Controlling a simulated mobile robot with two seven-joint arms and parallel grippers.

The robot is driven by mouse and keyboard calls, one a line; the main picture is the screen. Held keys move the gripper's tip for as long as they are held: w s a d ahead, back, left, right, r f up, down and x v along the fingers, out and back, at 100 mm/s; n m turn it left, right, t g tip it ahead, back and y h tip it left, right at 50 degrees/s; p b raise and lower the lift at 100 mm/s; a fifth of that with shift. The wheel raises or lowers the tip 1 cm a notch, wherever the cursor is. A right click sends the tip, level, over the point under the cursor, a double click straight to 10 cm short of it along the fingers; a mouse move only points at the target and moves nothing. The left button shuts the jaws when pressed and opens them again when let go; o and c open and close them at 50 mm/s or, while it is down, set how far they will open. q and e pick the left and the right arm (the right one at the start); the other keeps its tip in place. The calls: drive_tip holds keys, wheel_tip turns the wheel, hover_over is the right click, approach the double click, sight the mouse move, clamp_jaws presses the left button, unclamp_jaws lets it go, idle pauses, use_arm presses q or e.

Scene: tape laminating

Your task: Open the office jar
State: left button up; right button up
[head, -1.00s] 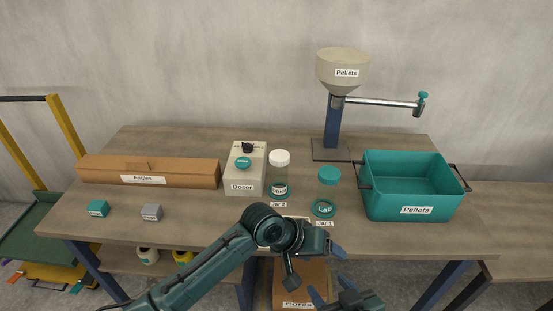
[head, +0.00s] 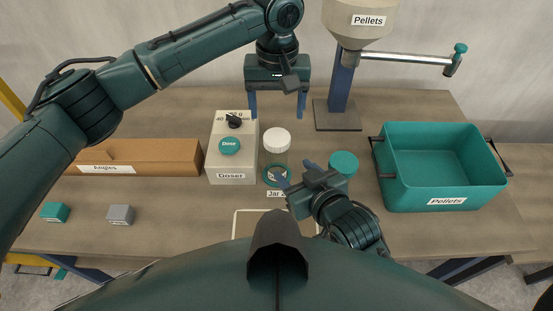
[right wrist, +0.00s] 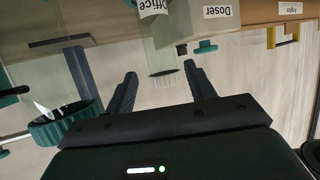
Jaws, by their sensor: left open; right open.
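The office jar, a clear jar with a white lid (head: 276,140), stands upright in a teal ring (head: 275,176) at the Jar 2 label. In the right wrist view, upside down, its "Office" label (right wrist: 155,8) and its lid (right wrist: 163,72) show. My right gripper (head: 295,172) is open at the jar's front right; in its wrist view the lid appears between the fingertips (right wrist: 160,74). I cannot tell whether the fingers surround the jar. My left gripper (head: 277,108) is open and empty, pointing down, higher up and behind the lid in the picture.
The Doser box (head: 233,145) is close on the left. The teal Pellets bin (head: 440,200) is at the right, the Pellets hopper (head: 362,20) behind.

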sight(282, 159)
use_arm(q)
drive_tip(key=shift+w, duration=0.1)
use_arm(e)
drive_tip(key=x, duration=1)
drive_tip(key=shift+f, duration=0.1)
drive_tip(key=shift+c, duration=0.5)
